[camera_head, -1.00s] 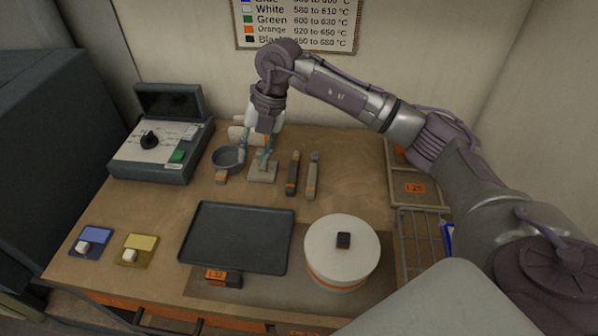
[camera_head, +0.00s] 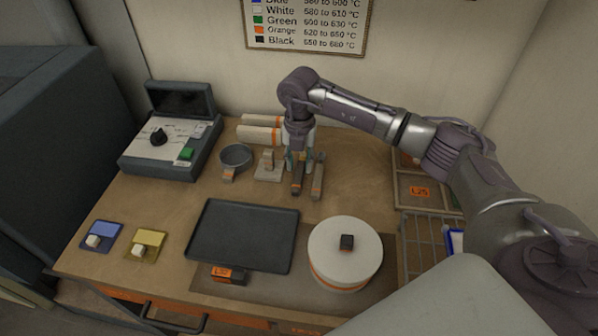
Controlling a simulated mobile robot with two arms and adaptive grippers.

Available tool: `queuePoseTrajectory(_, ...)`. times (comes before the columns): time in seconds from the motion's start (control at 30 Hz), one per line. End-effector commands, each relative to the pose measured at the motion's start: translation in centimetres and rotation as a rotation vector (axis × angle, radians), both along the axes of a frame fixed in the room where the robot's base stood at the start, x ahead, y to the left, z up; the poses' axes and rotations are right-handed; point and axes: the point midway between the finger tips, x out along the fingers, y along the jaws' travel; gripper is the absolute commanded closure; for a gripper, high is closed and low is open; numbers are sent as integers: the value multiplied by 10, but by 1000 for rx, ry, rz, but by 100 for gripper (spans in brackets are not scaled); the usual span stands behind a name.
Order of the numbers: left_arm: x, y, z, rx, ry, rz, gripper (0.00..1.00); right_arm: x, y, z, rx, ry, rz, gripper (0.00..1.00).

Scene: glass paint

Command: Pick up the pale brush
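The pale brush (camera_head: 317,182) lies on the wooden table behind the round white lidded pot. A darker brush (camera_head: 297,182) lies close to its left, roughly parallel. My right gripper (camera_head: 299,165) points down over the far ends of the brushes, nearer the darker one. Its fingers look apart, and I see nothing held. The gripper partly hides the far end of the darker brush. I cannot tell whether the fingers touch either brush. My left gripper is out of view.
A small stand (camera_head: 268,172) and a round dark bowl (camera_head: 236,157) are left of the gripper. Pale rolls (camera_head: 258,133) lie behind. A black tray (camera_head: 243,235) and the white pot (camera_head: 345,247) are in front. A divided tray (camera_head: 420,205) stands right.

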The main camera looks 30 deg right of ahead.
Motion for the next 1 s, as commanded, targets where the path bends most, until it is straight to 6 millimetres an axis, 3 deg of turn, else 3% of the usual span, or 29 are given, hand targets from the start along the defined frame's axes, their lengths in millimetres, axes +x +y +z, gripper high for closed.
queuePoseTrajectory(0.1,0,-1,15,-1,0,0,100,-2,4,-15,0,5,1,65)
queuePoseTrajectory(0.23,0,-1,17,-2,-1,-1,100,-1,3,-32,0,2,1,65)
queuePoseTrajectory(0.5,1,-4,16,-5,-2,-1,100,-1,3,-38,1,-1,1,65)
queuePoseTrajectory(0.53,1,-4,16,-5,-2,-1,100,-1,3,-38,1,-1,2,66)
queuePoseTrajectory(0.73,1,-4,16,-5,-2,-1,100,-1,3,-37,1,-1,1,100)
queuePoseTrajectory(1.0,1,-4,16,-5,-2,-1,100,-1,3,-37,1,-1,1,100)
